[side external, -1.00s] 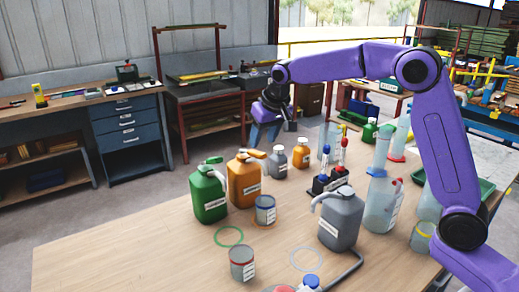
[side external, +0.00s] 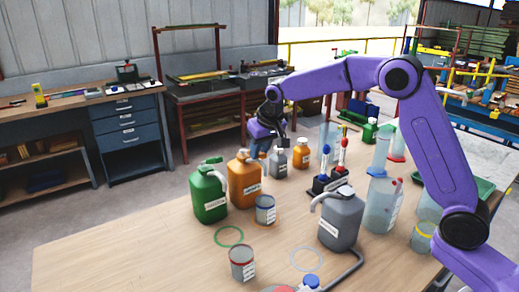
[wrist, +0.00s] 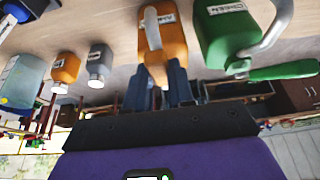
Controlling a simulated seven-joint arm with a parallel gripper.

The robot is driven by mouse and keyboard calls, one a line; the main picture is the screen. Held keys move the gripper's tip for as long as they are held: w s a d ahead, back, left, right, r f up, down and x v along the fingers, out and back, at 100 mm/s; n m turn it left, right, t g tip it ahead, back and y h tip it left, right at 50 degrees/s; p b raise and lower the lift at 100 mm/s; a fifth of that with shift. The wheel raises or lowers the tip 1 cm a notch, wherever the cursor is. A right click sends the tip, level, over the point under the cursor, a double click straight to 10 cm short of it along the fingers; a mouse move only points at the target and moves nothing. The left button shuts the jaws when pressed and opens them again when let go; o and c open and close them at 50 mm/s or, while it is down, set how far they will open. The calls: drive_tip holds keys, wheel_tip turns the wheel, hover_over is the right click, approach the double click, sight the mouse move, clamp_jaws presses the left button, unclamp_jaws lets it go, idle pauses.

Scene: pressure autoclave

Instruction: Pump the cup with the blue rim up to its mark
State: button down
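The cup with the blue rim (side external: 265,210) stands upright on the table in front of the orange jug, seemingly on an orange ring; its fill level and mark are too small to read. The orange jug (side external: 244,183) has a pump head (side external: 256,154) on top. It also shows in the wrist view (wrist: 175,38), upside down. My gripper (side external: 284,143) is in the air behind and right of the orange jug's top. In the wrist view its two blue fingers (wrist: 160,78) are apart, with orange visible between them; whether they touch the pump is unclear.
The green jug (side external: 208,196) stands left of the orange jug, and the grey jug (side external: 340,222) to the right. Small grey (side external: 279,161) and orange (side external: 301,155) bottles stand near my gripper. A red-rimmed cup (side external: 242,263) is at the front. The front left table is clear.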

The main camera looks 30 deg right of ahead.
drive_tip(key=shift+w+r, duration=0.1)
drive_tip(key=shift+w+r+g, duration=0.6)
drive_tip(key=shift+r+g, duration=0.15)
drive_tip(key=shift+g, duration=0.45)
drive_tip(key=c, duration=1)
unclamp_jaws()
drive_tip(key=shift+o, duration=0.2)
drive_tip(key=shift+r, duration=0.2)
wheel_tip(320, 180, up, 12)
drive_tip(key=s, duration=0.2)
drive_tip(key=shift+f, duration=0.2)
